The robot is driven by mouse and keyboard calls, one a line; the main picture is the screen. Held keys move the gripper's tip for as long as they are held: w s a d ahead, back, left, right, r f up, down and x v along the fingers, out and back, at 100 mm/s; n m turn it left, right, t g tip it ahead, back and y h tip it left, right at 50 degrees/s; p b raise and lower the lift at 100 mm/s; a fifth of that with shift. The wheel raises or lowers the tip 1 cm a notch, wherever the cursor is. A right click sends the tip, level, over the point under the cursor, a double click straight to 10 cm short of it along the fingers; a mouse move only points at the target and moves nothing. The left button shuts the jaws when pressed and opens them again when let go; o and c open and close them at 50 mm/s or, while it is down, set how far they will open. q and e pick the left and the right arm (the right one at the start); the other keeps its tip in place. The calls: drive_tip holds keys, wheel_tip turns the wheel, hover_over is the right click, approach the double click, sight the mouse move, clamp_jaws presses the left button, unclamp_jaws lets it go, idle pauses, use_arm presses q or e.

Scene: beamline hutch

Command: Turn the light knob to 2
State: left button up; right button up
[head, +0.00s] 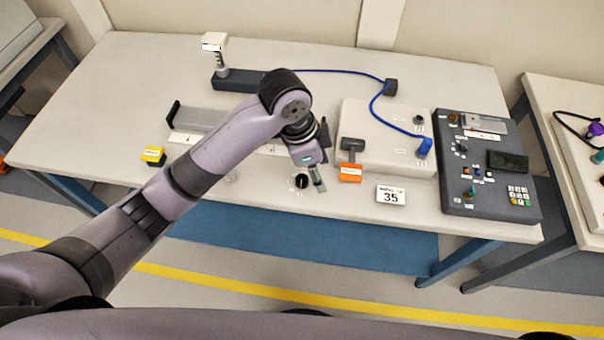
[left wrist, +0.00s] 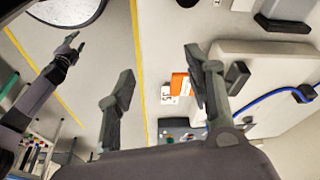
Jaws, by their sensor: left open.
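A small round black knob (head: 301,181) stands on the table near its front edge, with tiny labels around it that I cannot read; I cannot tell its setting. It is the likely light knob, though no readable label confirms it. My left gripper (head: 317,176) is just to the right of this knob, pointing down. I cannot tell whether it touches the knob. In the left wrist view, the fingers of my left gripper (left wrist: 163,92) are spread apart with nothing between them. I cannot make out the knob there. My right gripper (left wrist: 72,48) shows small at upper left, its jaws unclear.
A white box (head: 385,172) with a black knob (head: 418,119) and a blue plug (head: 425,147) lies to the right. A dark control panel (head: 487,204) stands farther right.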

sight(302, 179)
use_arm(q)
drive_tip(key=w+a+r+m+y, duration=0.3)
drive_tip(key=w+a+r, duration=0.1)
drive_tip(key=r, duration=0.3)
drive_tip(key=f+p, duration=0.1)
drive_tip(key=f, duration=1.6)
drive_tip(key=shift+w+d+p, duration=0.15)
drive_tip(key=shift+w+p, duration=0.05)
drive_tip(key=shift+p, duration=0.15)
drive_tip(key=shift+c, duration=0.2)
clamp_jaws()
